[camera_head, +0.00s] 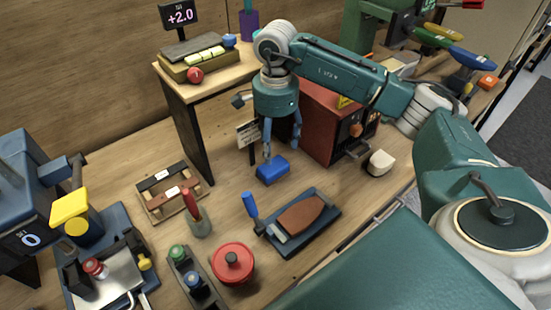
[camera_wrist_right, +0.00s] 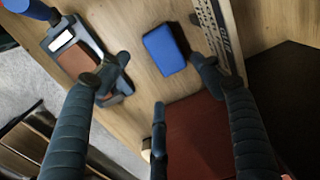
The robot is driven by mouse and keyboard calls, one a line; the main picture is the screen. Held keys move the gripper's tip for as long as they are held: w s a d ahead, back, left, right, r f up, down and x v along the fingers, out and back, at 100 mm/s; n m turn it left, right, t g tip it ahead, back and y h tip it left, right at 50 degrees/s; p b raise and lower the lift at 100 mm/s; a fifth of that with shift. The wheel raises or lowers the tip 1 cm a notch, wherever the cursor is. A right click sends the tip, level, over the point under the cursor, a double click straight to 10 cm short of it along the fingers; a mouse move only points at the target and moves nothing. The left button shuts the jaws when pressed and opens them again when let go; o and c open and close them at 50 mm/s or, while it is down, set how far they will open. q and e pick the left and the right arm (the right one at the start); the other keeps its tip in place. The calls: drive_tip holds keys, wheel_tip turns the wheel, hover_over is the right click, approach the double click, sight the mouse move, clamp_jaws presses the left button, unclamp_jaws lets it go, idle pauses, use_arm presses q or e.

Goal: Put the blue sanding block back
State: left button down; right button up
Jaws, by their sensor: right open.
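The blue sanding block (camera_head: 273,170) lies on the wooden bench, in front of a small lettered sign (camera_head: 248,132) and left of a red box-shaped machine (camera_head: 312,119). My right gripper (camera_head: 282,151) points down just above and behind the block, with its fingers spread and nothing between them. In the right wrist view the block (camera_wrist_right: 166,50) lies beyond the two open fingertips (camera_wrist_right: 157,73), nearer the right one. Whether a finger touches it I cannot tell. My left gripper is not in view.
A dark tray (camera_head: 330,238) with a brown sole and a blue-handled tool lies in front of the block. A red round tin (camera_head: 232,264), a wooden rack (camera_head: 152,208) and a raised shelf (camera_head: 190,95) stand leftward. A cream block (camera_head: 381,163) lies right.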

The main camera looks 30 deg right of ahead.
drive_tip(key=shift+r, duration=1.5)
